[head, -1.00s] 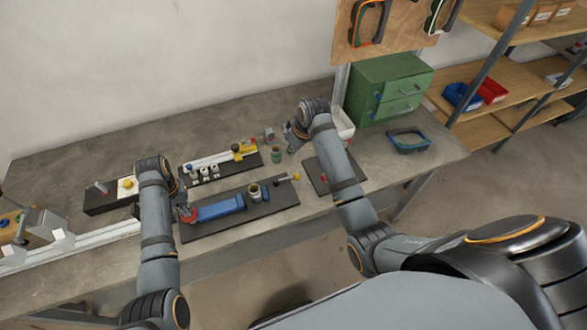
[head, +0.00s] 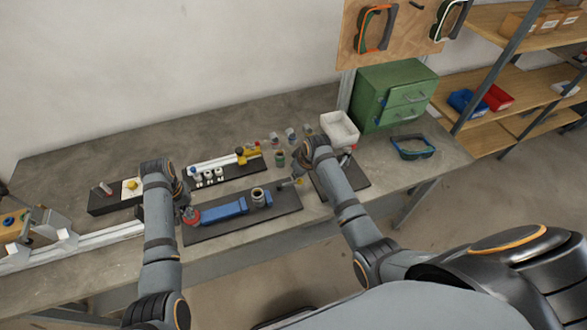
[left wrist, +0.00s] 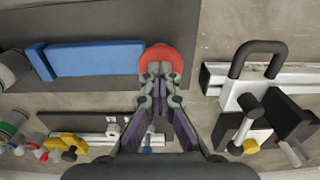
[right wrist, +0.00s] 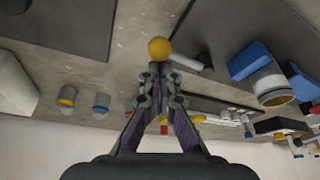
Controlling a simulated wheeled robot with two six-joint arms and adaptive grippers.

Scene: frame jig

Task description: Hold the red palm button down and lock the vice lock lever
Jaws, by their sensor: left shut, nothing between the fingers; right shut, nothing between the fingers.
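The red palm button (head: 190,216) sits at the left end of the black vice board (head: 240,222). In the left wrist view, my shut, empty left gripper (left wrist: 160,72) has its fingertips against or just over the button (left wrist: 168,54). The blue vice (head: 222,210) lies right of the button, with a grey round part (head: 258,197) at its right end. The lock lever's yellow knob (right wrist: 159,47) and pale rod (right wrist: 188,58) show just beyond the fingertips of my shut, empty right gripper (right wrist: 161,70). I cannot tell whether they touch.
A rail fixture with a yellow clamp (head: 245,156) stands behind the vice board. Several small capped parts (head: 280,158), a white bin (head: 340,129) and a green cabinet (head: 392,95) stand further right. Another dark plate (head: 350,178) lies beside my right arm.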

